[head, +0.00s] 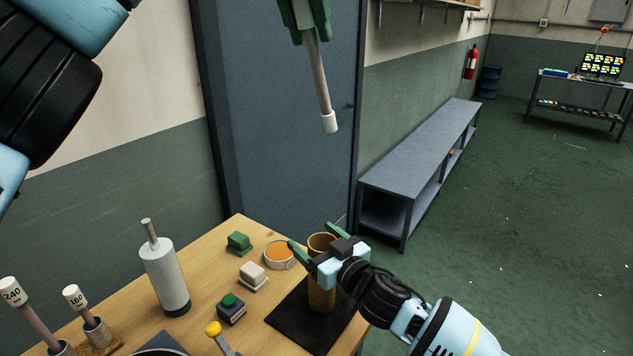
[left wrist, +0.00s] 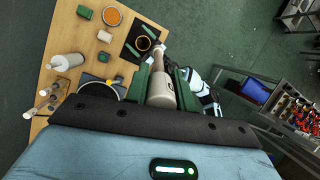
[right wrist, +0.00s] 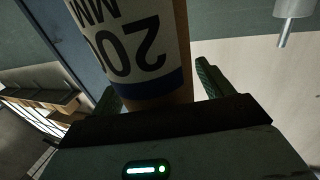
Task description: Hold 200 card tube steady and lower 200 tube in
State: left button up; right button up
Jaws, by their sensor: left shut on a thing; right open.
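My left gripper (head: 305,22) is shut on the 200 tube (head: 320,80), a thin pinkish rod with a white lower end. The rod hangs slightly tilted, well above the card tube. In the left wrist view the 200 tube (left wrist: 159,88) sits between the green fingers; its label is not readable. The brown 200 card tube (head: 321,294) stands upright on a black mat (head: 287,318), its mouth open upward. My right gripper (head: 311,240) is open, with fingers either side of the card tube near its top. The right wrist view shows its "200 MM" label (right wrist: 125,35).
The wooden table (head: 215,260) also holds a white bottle (head: 164,275), an orange-filled dish (head: 279,254), small green and white blocks, and tubes marked 240 (head: 14,293) and 160 (head: 74,296) in holders. A grey door and low bench (head: 410,170) stand behind.

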aim_at(325, 127)
jog(key=c, duration=1.1)
jog(key=shift+o, duration=0.2)
pick_arm(q)
jog(key=w+f, duration=0.1)
jog(key=f, duration=0.4)
jog(key=w+d+f+g+y, duration=0.1)
jog(key=w+f, duration=0.1)
jog(key=f, duration=0.3)
jog(key=w+d+f+g+y, duration=0.1)
jog(key=f, duration=0.4)
jog(key=shift+w+d+n, duration=0.2)
jog(key=shift+n, duration=0.1)
jog(key=shift+w+f, duration=0.15)
jog(key=shift+f, duration=0.4)
